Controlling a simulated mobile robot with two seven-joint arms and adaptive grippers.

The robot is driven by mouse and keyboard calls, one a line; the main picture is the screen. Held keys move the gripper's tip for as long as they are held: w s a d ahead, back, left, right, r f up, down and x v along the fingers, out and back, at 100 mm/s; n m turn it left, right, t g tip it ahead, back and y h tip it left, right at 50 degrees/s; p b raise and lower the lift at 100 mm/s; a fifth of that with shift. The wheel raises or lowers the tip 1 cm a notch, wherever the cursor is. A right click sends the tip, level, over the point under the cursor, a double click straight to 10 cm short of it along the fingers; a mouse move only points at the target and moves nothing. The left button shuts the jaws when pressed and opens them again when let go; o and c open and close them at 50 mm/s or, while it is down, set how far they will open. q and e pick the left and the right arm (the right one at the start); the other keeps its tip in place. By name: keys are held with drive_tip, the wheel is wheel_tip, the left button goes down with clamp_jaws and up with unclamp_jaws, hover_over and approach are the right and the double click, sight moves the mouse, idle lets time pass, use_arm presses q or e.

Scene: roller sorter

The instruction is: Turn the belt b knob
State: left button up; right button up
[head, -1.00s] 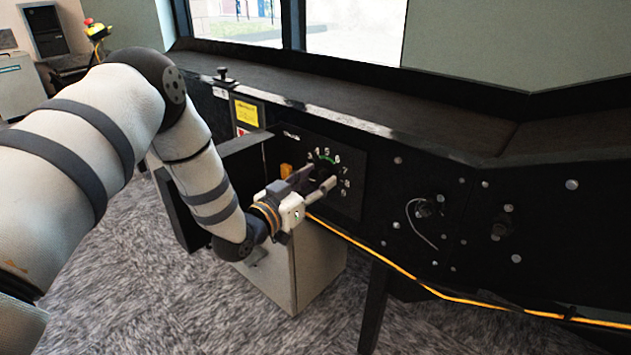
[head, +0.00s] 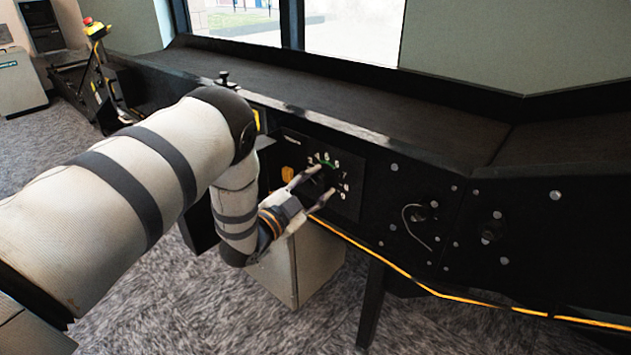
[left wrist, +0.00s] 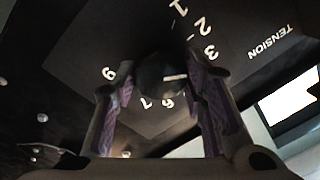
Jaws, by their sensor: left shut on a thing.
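The dark round belt b knob (head: 325,178) sits on a black dial panel with white numbers and a green arc. In the left wrist view the knob (left wrist: 160,72) shows a white pointer line on its face, with numbers around it and the word TENSION on the panel. My left gripper (head: 326,180) reaches the dial from the lower left, one finger above and one below the knob. In the left wrist view its purple-padded fingers (left wrist: 155,92) stand on both sides of the knob, shut on it. My right gripper is out of view.
The black conveyor frame (head: 460,185) runs across the view, with bolts and a loose wire loop right of the dial. An orange cable (head: 400,273) runs below. A grey box (head: 318,268) stands on the carpet under the dial.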

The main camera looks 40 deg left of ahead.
use_arm(q)
drive_tip(key=m+p, duration=0.1)
drive_tip(key=m, duration=0.4)
drive_tip(key=shift+a+m, duration=0.1)
drive_tip(key=shift+m, duration=0.3)
idle(0.4)
drive_tip(key=o, duration=1.2)
drive_tip(key=shift+c, duration=0.2)
drive_tip(key=s, duration=1.2)
drive_tip(key=shift+a+f, duration=0.35)
drive_tip(key=shift+f, duration=0.05)
